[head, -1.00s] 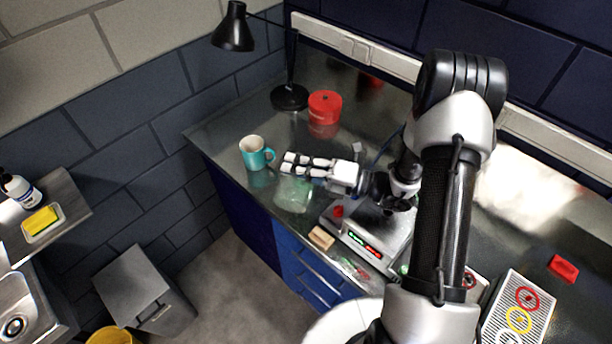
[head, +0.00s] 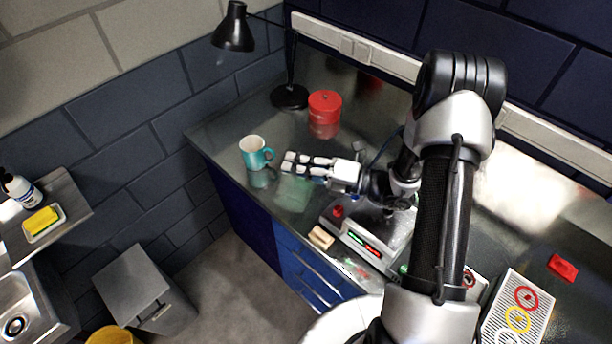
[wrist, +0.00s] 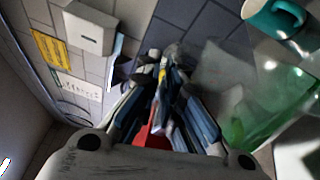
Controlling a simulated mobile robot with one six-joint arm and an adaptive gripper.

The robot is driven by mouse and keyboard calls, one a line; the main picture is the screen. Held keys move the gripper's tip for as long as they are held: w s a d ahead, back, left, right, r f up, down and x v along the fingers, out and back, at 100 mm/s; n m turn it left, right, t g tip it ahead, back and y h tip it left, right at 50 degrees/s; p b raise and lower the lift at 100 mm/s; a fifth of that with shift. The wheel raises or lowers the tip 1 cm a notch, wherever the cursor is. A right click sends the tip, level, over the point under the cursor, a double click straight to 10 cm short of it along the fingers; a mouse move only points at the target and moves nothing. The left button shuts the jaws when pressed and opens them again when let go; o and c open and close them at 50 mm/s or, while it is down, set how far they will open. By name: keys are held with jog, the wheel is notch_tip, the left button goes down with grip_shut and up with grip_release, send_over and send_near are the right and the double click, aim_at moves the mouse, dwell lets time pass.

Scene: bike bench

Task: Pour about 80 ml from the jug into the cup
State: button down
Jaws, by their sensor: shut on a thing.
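The cup is a teal mug (head: 252,155) with a pale inside, upright on the bench at the left; part of it shows at the top right of the wrist view (wrist: 272,18). The jug is a clear vessel with green liquid (head: 294,190), faint below my fingers in the head view. It fills the right of the wrist view (wrist: 245,110), with the green toward the lower part. My gripper (head: 289,163) is shut on the jug, right of the cup. The fingers hide the grip point, and I cannot tell the jug's exact tilt.
A scale (head: 372,238) with a lit display stands right of the jug, with a tan block (head: 321,237) at the bench's front edge. A red canister (head: 324,106) and a black lamp (head: 290,97) stand behind. Bare bench lies around the cup.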

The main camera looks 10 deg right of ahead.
aim_at(285, 200)
jog(key=shift+w+d+r, duration=0.1)
jog(key=shift+w, duration=0.1)
dwell(0.6)
